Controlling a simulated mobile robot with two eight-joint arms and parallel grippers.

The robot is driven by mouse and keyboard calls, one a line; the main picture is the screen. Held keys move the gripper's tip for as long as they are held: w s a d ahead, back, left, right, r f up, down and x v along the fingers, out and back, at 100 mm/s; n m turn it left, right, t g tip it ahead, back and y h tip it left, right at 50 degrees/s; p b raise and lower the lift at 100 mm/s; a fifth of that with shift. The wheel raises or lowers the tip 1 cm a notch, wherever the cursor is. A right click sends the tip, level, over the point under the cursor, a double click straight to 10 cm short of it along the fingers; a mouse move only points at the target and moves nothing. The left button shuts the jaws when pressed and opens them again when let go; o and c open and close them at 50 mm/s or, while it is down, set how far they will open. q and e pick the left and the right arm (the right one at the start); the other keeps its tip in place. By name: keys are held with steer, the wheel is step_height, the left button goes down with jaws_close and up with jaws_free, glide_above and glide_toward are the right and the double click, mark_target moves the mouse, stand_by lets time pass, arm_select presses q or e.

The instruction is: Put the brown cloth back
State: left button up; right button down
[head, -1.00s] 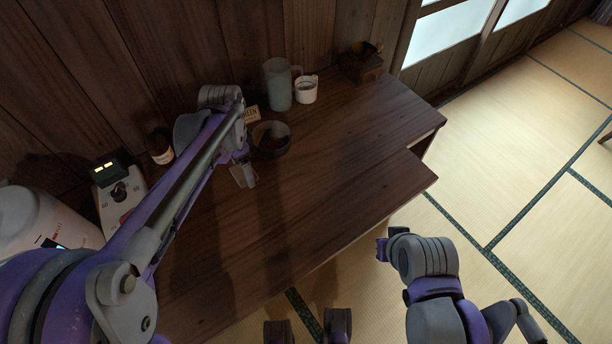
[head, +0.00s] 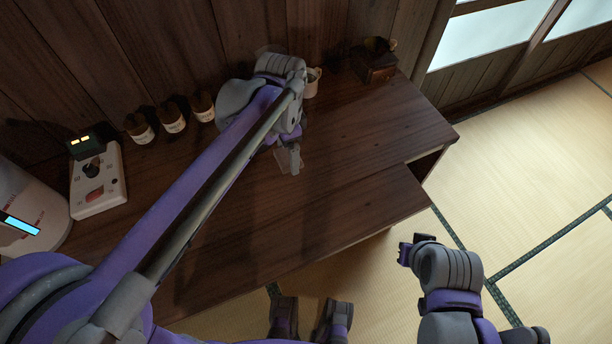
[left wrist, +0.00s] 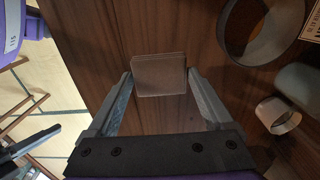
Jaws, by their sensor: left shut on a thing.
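The brown cloth (left wrist: 160,75) is a small folded stack with layered edges, between the fingers of my left gripper (left wrist: 160,92) in the left wrist view. The gripper is shut on it. In the head view the left gripper (head: 289,160) is over the wooden desk (head: 340,160), with a small part of the cloth seen at its tip. I cannot tell whether the cloth touches the desk. My right arm is at the lower right, off the desk's front edge; its fingers cannot be made out.
A round dark bowl (left wrist: 235,50), a sign (left wrist: 312,22), a pale pitcher (left wrist: 300,88) and a white cup (left wrist: 272,112) stand close right of the gripper. A wooden grinder (head: 375,65) stands farther right. Several jars (head: 172,122) and a control box (head: 97,180) line the left. The desk's front is clear.

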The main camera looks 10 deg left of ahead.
arm_select(q)
steer(key=shift+d, duration=0.25)
steer(key=shift+f, duration=0.3)
glide_above(292, 182)
step_height(292, 182, down, 5)
steer(key=shift+f+b, duration=0.2)
steer(key=shift+b, duration=0.15)
steer(key=shift+f, duration=1.95)
steer(key=shift+f+b, duration=0.1)
steer(key=shift+b, duration=0.2)
steer(key=o, duration=1.2)
